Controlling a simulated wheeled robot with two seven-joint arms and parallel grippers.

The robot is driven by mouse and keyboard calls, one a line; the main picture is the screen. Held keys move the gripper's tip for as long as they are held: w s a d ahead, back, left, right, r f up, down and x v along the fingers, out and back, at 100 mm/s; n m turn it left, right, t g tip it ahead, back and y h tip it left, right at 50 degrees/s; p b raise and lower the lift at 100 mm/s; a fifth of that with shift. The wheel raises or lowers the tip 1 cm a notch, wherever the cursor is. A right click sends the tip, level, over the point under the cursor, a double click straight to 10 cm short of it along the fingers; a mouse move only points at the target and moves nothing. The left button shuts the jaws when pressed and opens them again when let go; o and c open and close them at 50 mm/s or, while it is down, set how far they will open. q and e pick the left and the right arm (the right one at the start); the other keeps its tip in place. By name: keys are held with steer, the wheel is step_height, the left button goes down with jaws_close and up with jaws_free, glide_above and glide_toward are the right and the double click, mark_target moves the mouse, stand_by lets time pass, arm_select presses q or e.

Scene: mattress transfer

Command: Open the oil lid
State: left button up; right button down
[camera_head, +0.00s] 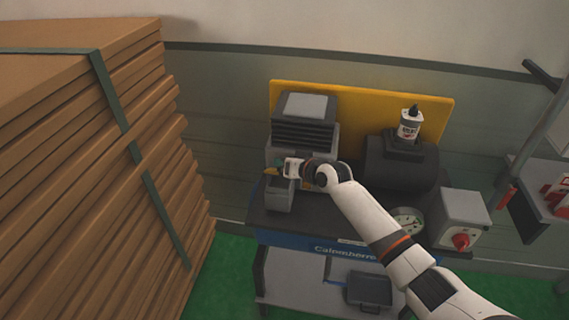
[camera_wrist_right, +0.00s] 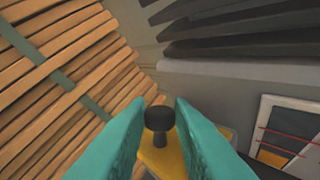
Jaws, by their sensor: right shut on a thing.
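The oil lid shows as a yellow piece (camera_wrist_right: 165,160) with a black knob (camera_wrist_right: 159,118) in the right wrist view. My right gripper (camera_wrist_right: 161,104) has its teal fingers on either side of the knob and is shut on it. In the head view, my right gripper (camera_head: 277,168) is over a small grey box (camera_head: 279,198) at the front of the grey machine (camera_head: 303,132). A bit of the yellow lid (camera_head: 269,171) sticks out left of the fingers. The rest of it is hidden by the gripper. My left gripper is not in view.
A tall stack of strapped cardboard (camera_head: 80,150) stands close on the left. A dark tank (camera_head: 400,165) with a white bottle (camera_head: 409,126) on it is to the right. A gauge (camera_head: 407,221) and a box with a red knob (camera_head: 462,222) sit front right.

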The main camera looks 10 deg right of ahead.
steer(key=c, duration=1.3)
jaws_free()
steer(key=shift+o, duration=0.2)
steer(key=b+v, duration=0.1)
steer(key=v, duration=1.1)
